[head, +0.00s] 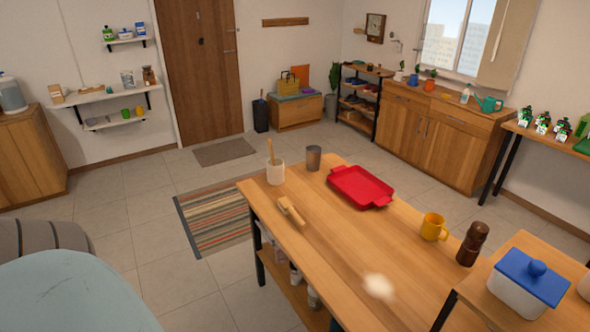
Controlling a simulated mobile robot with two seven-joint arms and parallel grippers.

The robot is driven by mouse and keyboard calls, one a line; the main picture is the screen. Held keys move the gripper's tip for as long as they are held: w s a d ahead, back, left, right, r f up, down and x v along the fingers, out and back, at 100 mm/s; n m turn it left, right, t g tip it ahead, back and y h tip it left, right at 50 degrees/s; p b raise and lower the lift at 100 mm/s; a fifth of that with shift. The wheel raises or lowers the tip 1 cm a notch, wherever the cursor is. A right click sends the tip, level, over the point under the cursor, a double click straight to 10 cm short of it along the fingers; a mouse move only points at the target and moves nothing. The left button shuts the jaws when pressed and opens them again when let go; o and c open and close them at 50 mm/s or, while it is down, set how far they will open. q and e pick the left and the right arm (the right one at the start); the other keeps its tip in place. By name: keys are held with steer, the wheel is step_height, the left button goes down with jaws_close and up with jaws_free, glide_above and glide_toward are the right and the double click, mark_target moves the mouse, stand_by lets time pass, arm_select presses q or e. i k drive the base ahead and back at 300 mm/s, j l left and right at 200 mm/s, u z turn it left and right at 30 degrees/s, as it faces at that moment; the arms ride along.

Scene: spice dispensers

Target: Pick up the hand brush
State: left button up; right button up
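A small light-wooden object that looks like the hand brush (291,211) lies on the wooden table (330,245), near its left edge. It is small in the picture, so its bristles cannot be made out clearly. Neither of my grippers shows in the head view.
On the table, a white crock (276,173), a grey cup (314,158) and a red tray (361,187) stand behind the brush. A yellow mug (433,227) and dark brown mill (472,244) stand at the right. A striped rug (215,217) lies on the floor left of the table.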

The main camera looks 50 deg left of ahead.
mark_target(285, 205)
steer(key=u, duration=1.5)
steer(key=i+j+z, duration=0.1)
steer(key=z, duration=0.35)
steer(key=i+j+z, duration=0.1)
steer(key=z, duration=0.35)
steer(key=j+z, duration=0.25)
steer(key=z, duration=0.2)
steer(key=i+j+z, duration=0.2)
steer(key=j, duration=0.35)
steer(key=j+z, duration=0.2)
steer(key=j, duration=0.95)
